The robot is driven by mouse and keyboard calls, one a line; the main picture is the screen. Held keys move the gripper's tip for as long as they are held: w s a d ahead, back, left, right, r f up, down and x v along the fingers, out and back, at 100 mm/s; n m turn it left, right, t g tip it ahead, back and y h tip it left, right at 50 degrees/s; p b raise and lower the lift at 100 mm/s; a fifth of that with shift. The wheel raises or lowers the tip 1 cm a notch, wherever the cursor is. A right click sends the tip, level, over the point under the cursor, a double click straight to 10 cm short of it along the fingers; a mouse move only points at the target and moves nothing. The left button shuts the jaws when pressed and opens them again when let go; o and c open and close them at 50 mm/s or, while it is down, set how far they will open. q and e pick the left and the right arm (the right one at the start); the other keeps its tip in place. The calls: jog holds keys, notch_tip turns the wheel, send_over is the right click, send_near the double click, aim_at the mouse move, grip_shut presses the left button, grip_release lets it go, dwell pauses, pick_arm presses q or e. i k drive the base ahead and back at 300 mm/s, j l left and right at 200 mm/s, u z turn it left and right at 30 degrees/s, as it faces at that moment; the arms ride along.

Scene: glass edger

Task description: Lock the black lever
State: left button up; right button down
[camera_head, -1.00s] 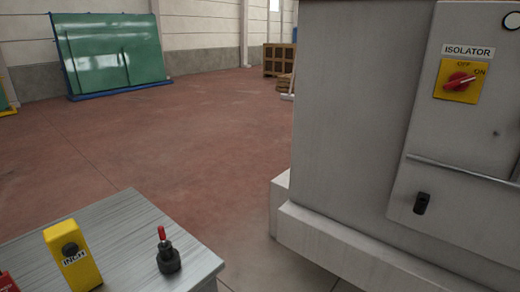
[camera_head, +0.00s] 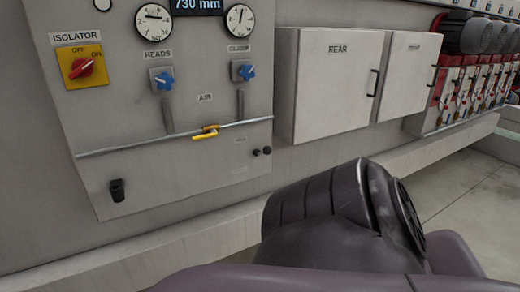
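A small black lever-like fitting (camera_head: 117,190) sits on the lower left of the grey machine panel (camera_head: 165,170), below the isolator switch. It appears upright; its exact shape and whether it is locked are too small to tell. Neither of my grippers is in view. A dark purple link of one of my arms fills the bottom middle, in front of the machine's base.
The red isolator knob (camera_head: 81,68) is on a yellow plate. A yellow air valve handle (camera_head: 206,132) lies across a thin pipe. Two blue knobs sit below gauges. A white REAR box (camera_head: 335,85) with a black handle (camera_head: 373,83) juts out at right.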

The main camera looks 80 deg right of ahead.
aim_at(266, 151)
jog(key=z, duration=2.55)
